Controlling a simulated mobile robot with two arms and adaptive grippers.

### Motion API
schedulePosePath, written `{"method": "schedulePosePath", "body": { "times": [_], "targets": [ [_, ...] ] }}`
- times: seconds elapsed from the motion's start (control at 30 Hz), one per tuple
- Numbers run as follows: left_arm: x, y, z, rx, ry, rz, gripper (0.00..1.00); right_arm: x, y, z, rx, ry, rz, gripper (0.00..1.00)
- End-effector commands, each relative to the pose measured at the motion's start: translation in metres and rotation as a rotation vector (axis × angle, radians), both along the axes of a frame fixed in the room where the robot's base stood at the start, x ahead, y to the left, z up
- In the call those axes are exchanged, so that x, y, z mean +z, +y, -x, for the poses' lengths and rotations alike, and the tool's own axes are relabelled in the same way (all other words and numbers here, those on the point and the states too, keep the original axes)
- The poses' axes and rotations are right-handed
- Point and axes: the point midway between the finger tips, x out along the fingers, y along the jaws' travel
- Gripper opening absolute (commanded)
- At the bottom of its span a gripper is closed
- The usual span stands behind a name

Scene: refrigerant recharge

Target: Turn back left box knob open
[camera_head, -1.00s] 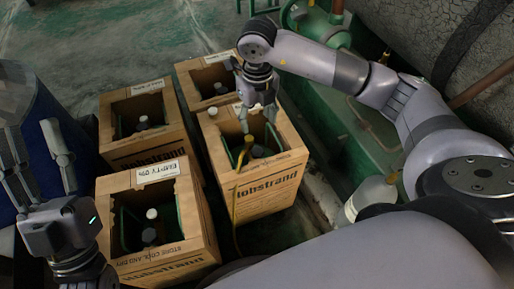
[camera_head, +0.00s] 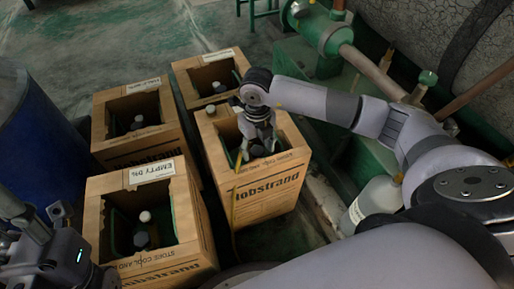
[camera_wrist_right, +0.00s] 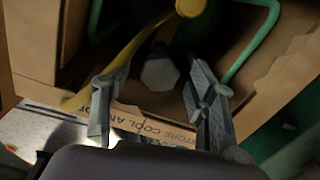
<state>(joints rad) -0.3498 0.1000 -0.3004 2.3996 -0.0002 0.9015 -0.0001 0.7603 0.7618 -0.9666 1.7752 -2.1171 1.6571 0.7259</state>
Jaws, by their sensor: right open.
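The back left box (camera_head: 116,158) is an open cardboard box with a capped cylinder top (camera_head: 139,121) inside. My right gripper (camera_head: 252,158) is not at it. It points down into the box with the yellow hose (camera_head: 272,203), right of the back left box. In the right wrist view, the open fingers (camera_wrist_right: 155,88) stand on either side of a grey hexagonal knob (camera_wrist_right: 160,73), with gaps visible. Contact cannot be told. My left gripper (camera_head: 40,245) is at the lower left, partly cut off; its opening is unclear.
A front left box (camera_head: 172,255) and a back right box (camera_head: 187,90) also hold capped cylinders. A blue drum (camera_head: 35,125) stands at the left. A white bottle (camera_head: 378,198) and green pipework (camera_head: 320,30) are at the right. Floor behind the boxes is clear.

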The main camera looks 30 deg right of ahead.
Motion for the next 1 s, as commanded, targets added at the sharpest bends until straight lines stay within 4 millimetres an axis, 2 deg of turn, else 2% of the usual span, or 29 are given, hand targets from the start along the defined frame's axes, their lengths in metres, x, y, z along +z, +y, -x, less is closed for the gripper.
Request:
{"method": "schedulePosePath", "body": {
  "times": [0.23,0.9,1.0],
  "targets": [
    [-0.0001,-0.0002,-0.0001,0.000,0.001,0.000,0.40,-0.0006,0.0000,0.0001,0.000,0.000,0.000,0.53],
    [-0.0003,-0.0002,-0.0003,0.000,0.003,-0.001,0.40,-0.0003,-0.0001,0.0001,0.000,0.000,0.000,0.08],
    [-0.0003,-0.0001,-0.0003,0.000,0.003,-0.001,0.40,-0.0003,-0.0001,0.0000,0.000,0.000,0.000,0.05]
  ]
}}
